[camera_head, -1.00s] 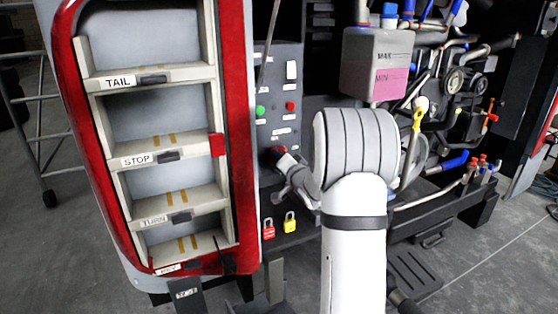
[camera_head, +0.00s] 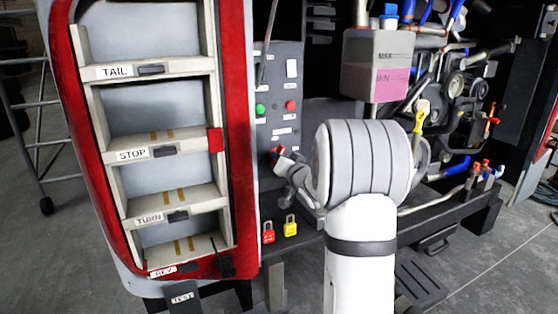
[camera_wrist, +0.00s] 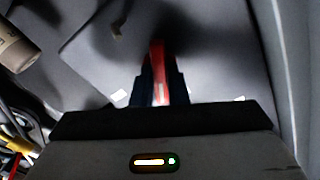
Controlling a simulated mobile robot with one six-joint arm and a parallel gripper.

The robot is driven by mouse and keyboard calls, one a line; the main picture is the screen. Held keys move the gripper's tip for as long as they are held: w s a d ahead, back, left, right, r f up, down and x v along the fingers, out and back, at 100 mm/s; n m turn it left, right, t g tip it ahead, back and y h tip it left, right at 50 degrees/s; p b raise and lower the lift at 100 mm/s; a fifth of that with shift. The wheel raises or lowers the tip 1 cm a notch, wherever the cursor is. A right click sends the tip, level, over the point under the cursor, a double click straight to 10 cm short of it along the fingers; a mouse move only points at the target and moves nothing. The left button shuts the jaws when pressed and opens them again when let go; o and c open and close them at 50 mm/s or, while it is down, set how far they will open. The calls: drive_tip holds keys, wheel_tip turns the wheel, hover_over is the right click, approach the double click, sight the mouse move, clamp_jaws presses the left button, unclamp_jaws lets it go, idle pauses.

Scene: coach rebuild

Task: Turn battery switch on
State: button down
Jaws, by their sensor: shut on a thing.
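The battery switch's red handle (camera_head: 277,151) is at the lower part of the grey control panel (camera_head: 284,78) in the head view. My gripper (camera_head: 281,157) is at it, reaching in from the right, and partly hides it. In the wrist view the red handle (camera_wrist: 157,68) stands upright in the picture between the two dark fingers of my gripper (camera_wrist: 158,88), which are shut on it. The switch's base and any on/off marks cannot be made out.
A green button (camera_head: 260,109) and a red button (camera_head: 291,105) sit above the switch. A red padlock (camera_head: 268,234) and a yellow padlock (camera_head: 291,227) hang below it. A red-framed lamp housing (camera_head: 240,120) stands close on the left. A tank (camera_head: 376,50) is above my arm.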

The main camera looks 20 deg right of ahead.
drive_tip(key=shift+f+b, duration=0.1)
drive_tip(key=shift+b, duration=0.3)
drive_tip(key=shift+n+b, duration=1.5)
drive_tip(key=shift+n, duration=0.2)
drive_tip(key=shift+n+b, duration=1)
drive_tip(key=shift+n, duration=0.3)
drive_tip(key=c, duration=1.2)
unclamp_jaws()
drive_tip(key=shift+c, duration=0.2)
drive_tip(key=s, duration=0.9)
drive_tip(key=shift+d, duration=0.15)
